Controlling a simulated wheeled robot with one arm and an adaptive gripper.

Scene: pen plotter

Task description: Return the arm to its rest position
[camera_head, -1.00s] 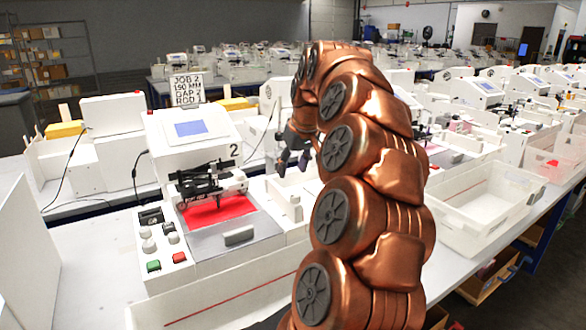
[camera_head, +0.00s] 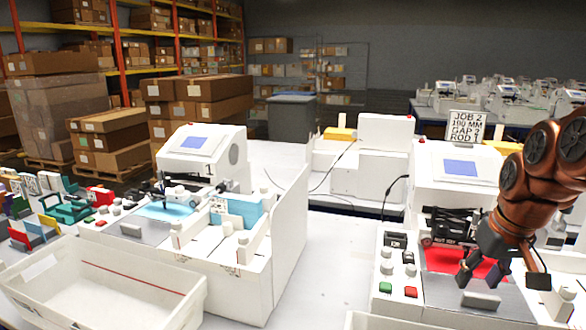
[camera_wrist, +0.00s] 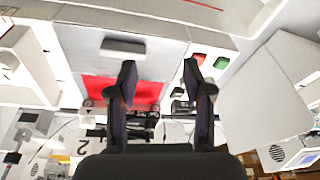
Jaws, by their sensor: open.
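My copper arm (camera_head: 530,190) reaches in from the right edge of the head view, bent downward. My gripper (camera_head: 484,272) is open and empty, and appears in front of the red bed (camera_head: 455,262) of the plotter numbered 2 (camera_head: 440,178). In the wrist view my gripper (camera_wrist: 159,72) shows two dark fingers spread apart with nothing between them. Beyond them are the red bed (camera_wrist: 104,90), a grey plate with a handle (camera_wrist: 122,46), and a green button (camera_wrist: 221,63) and a red button (camera_wrist: 198,58). I cannot tell the exact height of the fingers above the machine.
A second plotter (camera_head: 200,155) with a blue bed (camera_head: 165,208) stands at left, behind a white bin (camera_head: 110,285). A tall white panel (camera_head: 290,235) divides the stations. Bare table (camera_head: 325,265) lies between them. A "JOB 2" sign (camera_head: 466,127) stands behind the plotter numbered 2.

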